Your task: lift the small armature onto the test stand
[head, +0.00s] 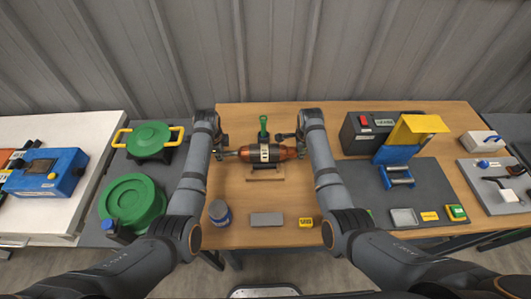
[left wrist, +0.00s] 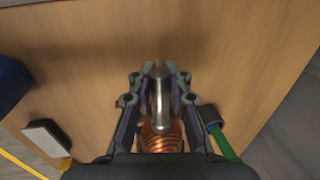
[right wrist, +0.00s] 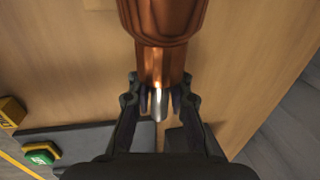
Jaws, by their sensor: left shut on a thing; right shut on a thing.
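The small armature (head: 267,153) has a dark core, copper-coloured ends and a pale label. It lies level between my two grippers, over a wooden block (head: 266,174); I cannot tell whether it touches the block. My left gripper (head: 226,153) is shut on its left shaft end; the metal shaft (left wrist: 160,100) shows between the fingers in the left wrist view. My right gripper (head: 299,148) is shut on its right shaft end, beside the copper part (right wrist: 165,30) in the right wrist view.
A green-handled tool (head: 263,127) stands right behind the armature. A dark box with a red switch (head: 365,133) stands left of the blue stand. A jar (head: 220,212), grey block (head: 266,220) and yellow block (head: 305,222) line the front. Green round housings (head: 132,202) are at left.

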